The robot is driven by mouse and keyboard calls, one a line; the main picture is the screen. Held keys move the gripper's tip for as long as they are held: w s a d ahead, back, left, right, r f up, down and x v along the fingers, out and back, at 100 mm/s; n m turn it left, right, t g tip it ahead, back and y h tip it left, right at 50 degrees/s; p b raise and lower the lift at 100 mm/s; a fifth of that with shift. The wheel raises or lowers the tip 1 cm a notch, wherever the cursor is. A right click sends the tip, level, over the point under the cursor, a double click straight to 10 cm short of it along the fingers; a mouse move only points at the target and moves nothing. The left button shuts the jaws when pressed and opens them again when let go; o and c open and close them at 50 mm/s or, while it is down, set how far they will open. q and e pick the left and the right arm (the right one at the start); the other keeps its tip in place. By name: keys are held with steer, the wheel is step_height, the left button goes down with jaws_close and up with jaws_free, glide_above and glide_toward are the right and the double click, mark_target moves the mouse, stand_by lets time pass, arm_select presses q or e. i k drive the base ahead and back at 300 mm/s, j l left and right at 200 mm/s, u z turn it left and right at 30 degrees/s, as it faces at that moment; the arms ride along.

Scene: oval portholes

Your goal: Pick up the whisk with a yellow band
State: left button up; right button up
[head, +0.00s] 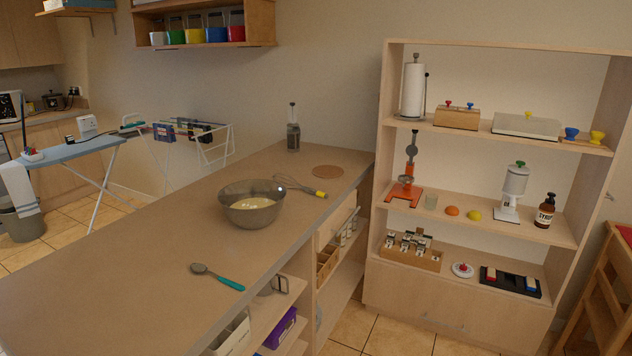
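The whisk (299,187) lies on the long counter, just right of a metal mixing bowl. Its wire head points left toward the bowl and its handle points right toward the counter's edge. A yellow band (320,194) shows at the handle end. Neither of my grippers is in the head view, and nothing is touching the whisk except the counter under it.
The metal bowl (252,205) with pale yellow contents stands close to the whisk. A teal-handled spoon (217,277) lies nearer. A round brown mat (328,171) and a grinder (293,128) are behind. A tall shelf (377,240) stands right of the counter (130,275).

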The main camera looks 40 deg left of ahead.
mark_target(322, 195)
steer(key=i+j+u, duration=0.1)
steer(key=i, duration=0.85)
steer(key=i+j, duration=0.15)
steer(key=i, duration=0.8)
steer(key=i+l+u, duration=0.15)
steer(key=i, duration=0.3)
steer(key=i+l+u, duration=0.2)
steer(key=i, duration=0.3)
steer(key=i+l+u, duration=0.15)
steer(key=i, duration=0.3)
